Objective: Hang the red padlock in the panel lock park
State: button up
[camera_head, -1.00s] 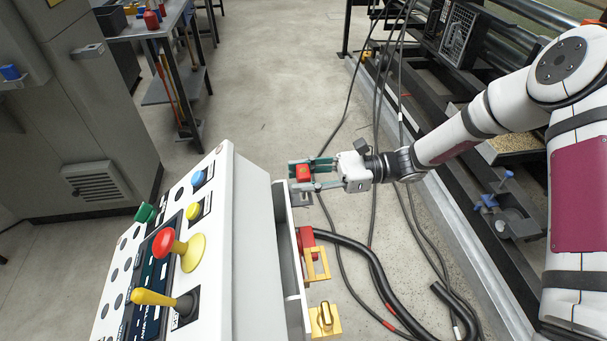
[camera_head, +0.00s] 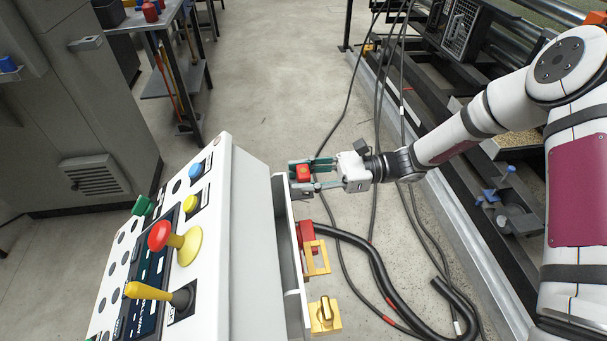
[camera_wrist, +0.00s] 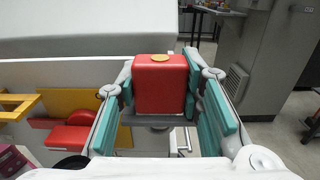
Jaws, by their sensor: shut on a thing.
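The red padlock (camera_head: 303,174) is between the fingers of my gripper (camera_head: 303,176). In the wrist view the padlock's red body (camera_wrist: 160,88), with a round yellow spot on top, sits between the teal pads of my gripper (camera_wrist: 160,95). Part of a thin metal loop shows under it, but I cannot tell what it hangs on or touches. My gripper is at the far right corner of the white control panel (camera_head: 246,225), close to the white strip (camera_head: 294,262) along its side. I cannot clearly make out the lock park; the fingers may hide it.
Below my gripper on the panel's side are a red block (camera_head: 305,233), a yellow frame (camera_head: 317,258) and a yellow rotary switch (camera_head: 325,315). A red mushroom button (camera_head: 160,236) and yellow lever (camera_head: 147,291) stick up from the panel. Black cables (camera_head: 375,270) lie on the floor.

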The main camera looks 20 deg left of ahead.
jog(key=shift+f, duration=0.1)
jog(key=o, duration=1.3)
jog(key=v, duration=1.2)
